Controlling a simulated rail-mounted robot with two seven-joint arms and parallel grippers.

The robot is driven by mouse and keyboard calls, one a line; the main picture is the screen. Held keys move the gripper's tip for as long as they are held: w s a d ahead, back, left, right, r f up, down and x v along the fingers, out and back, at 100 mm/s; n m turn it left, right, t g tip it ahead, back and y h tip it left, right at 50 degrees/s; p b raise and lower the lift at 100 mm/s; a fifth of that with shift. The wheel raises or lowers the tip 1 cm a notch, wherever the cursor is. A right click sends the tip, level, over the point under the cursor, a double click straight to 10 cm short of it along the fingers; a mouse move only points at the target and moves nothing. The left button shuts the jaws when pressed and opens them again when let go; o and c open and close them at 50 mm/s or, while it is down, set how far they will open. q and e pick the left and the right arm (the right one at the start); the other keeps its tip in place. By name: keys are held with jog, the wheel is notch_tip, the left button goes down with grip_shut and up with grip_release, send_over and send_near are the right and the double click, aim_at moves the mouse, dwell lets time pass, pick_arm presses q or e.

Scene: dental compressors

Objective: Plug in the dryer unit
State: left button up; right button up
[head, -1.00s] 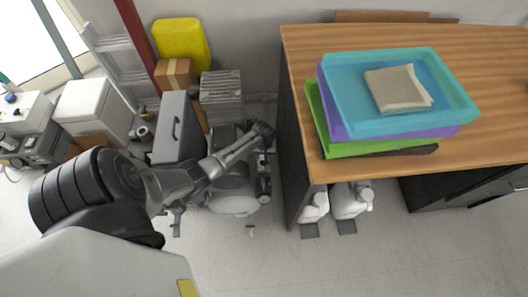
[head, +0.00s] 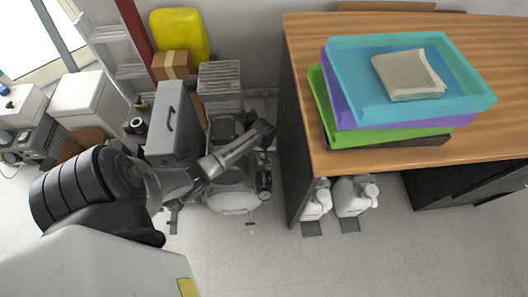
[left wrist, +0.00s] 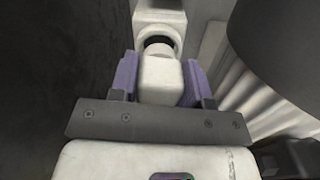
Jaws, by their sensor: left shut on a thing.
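In the left wrist view my left gripper (left wrist: 158,80) has two purple fingers shut on a white plug-like block (left wrist: 160,72). Just beyond the block is a white fitting (left wrist: 160,17) with a round dark opening. The block lines up with this opening; whether its tip is inside it I cannot tell. In the head view my left gripper (head: 264,134) reaches over a wheeled compressor (head: 234,197), close to the desk's left side. What it holds is hidden there. I cannot tell for certain which unit is the dryer. My right gripper is not in view.
The desk (head: 300,80) with stacked trays (head: 345,103) stands close right of my left gripper. White jugs (head: 352,196) stand under it. A grey case (head: 172,125), a ribbed grey unit (head: 221,85) and a cardboard box (head: 172,66) crowd the left. The front floor is clear.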

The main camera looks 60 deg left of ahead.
pick_arm(q)
jog(key=shift+f, duration=0.25)
jog(key=shift+f+b, duration=0.55)
jog(key=shift+f, duration=0.15)
jog(key=o, duration=1)
notch_tip(320, 180, up, 13)
jog(key=p, duration=0.7)
jog(key=shift+r, duration=0.45)
